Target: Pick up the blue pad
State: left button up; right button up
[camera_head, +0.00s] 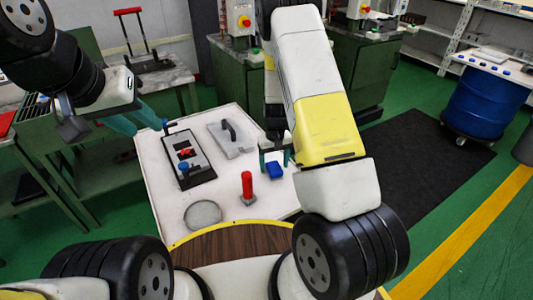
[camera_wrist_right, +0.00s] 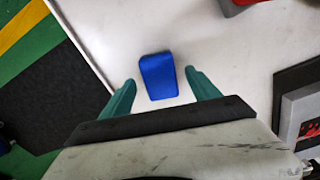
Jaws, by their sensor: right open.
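The blue pad (camera_head: 274,170) lies on the white table (camera_head: 245,203), right of the middle. In the right wrist view the blue pad (camera_wrist_right: 158,77) lies between and just beyond the two green fingertips. My right gripper (camera_head: 274,157) is open above and beside the pad, its fingers (camera_wrist_right: 160,84) apart with nothing between them touching the pad visibly. My left gripper (camera_head: 142,120) is raised off the table's left edge, its green fingers apart and empty.
A black-framed mould plate (camera_head: 184,160), a grey plate with a handle (camera_head: 231,138) and a round dish (camera_head: 203,215) also lie on the table. Green machines (camera_head: 351,73) stand behind.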

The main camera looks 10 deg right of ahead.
jog(key=shift+f, duration=0.9)
jog(key=shift+c, duration=0.4)
jog(key=c, duration=1.4)
jog(key=shift+r, duration=0.1)
